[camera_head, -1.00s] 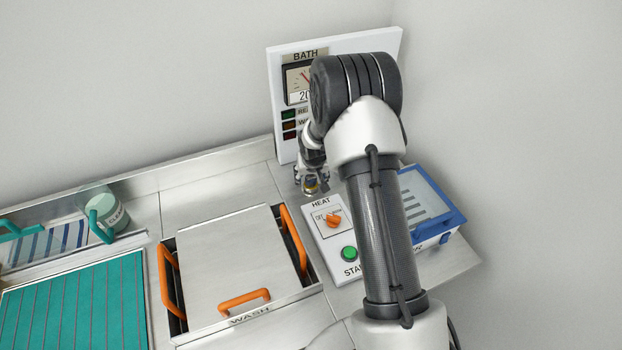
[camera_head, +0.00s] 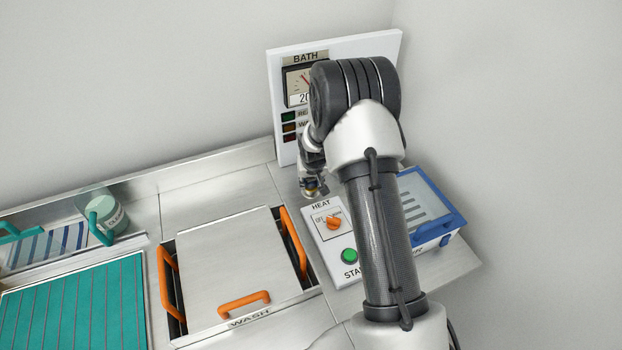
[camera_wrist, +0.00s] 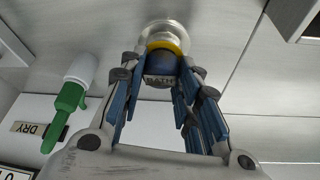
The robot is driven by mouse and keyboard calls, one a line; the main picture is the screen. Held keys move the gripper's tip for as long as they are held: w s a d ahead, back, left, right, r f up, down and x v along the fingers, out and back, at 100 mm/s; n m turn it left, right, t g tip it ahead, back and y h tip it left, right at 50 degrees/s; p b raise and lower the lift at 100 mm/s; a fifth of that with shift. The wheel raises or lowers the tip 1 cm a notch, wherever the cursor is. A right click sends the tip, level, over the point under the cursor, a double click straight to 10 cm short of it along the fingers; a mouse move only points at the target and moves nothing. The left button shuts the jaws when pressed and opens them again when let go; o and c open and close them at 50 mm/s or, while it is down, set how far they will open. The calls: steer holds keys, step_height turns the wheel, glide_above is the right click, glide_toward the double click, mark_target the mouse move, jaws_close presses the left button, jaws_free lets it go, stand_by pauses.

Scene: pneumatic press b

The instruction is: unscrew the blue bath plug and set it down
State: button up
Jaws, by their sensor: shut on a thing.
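The blue bath plug (camera_wrist: 160,65), marked BATH and with a yellow ring, sits between my gripper's fingers in the wrist view. Its far end meets a clear or silvery round fitting (camera_wrist: 168,30); I cannot tell whether it is still threaded there. My gripper (camera_wrist: 165,75) is shut on the plug, with blue-padded fingers on both sides. In the head view, my gripper (camera_head: 313,188) is small, just behind the HEAT panel, and the plug is mostly hidden by it.
The HEAT panel (camera_head: 323,208) with orange knob (camera_head: 334,223) and green button (camera_head: 349,256) is close in front. The BATH display (camera_head: 277,60) stands behind. A lidded WASH basin (camera_head: 230,265) is left, a blue-framed box (camera_head: 430,205) right. Bare metal counter (camera_head: 215,200) lies left of my gripper.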

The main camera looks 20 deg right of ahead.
steer(key=shift+c, duration=0.6)
steer(key=p, duration=0.2)
steer(key=shift+r+p, duration=0.3)
steer(key=shift+p, duration=0.1)
steer(key=shift+n+p, duration=0.3)
steer(key=shift+p, duration=0.35)
steer(key=shift+p, duration=0.7)
steer(key=shift+w+d+f+b, duration=0.15)
steer(key=shift+f+b, duration=0.2)
steer(key=shift+b, duration=0.45)
steer(key=shift+f+n+b, duration=0.2)
steer(key=shift+n+b, duration=0.1)
steer(key=shift+b, duration=0.5)
steer(key=shift+s+r+y+b, duration=0.2)
steer(key=shift+r+y+b, duration=0.1)
steer(key=shift+b, duration=0.4)
steer(key=shift+f+n+b, duration=0.15)
steer(key=shift+n+b, duration=0.15)
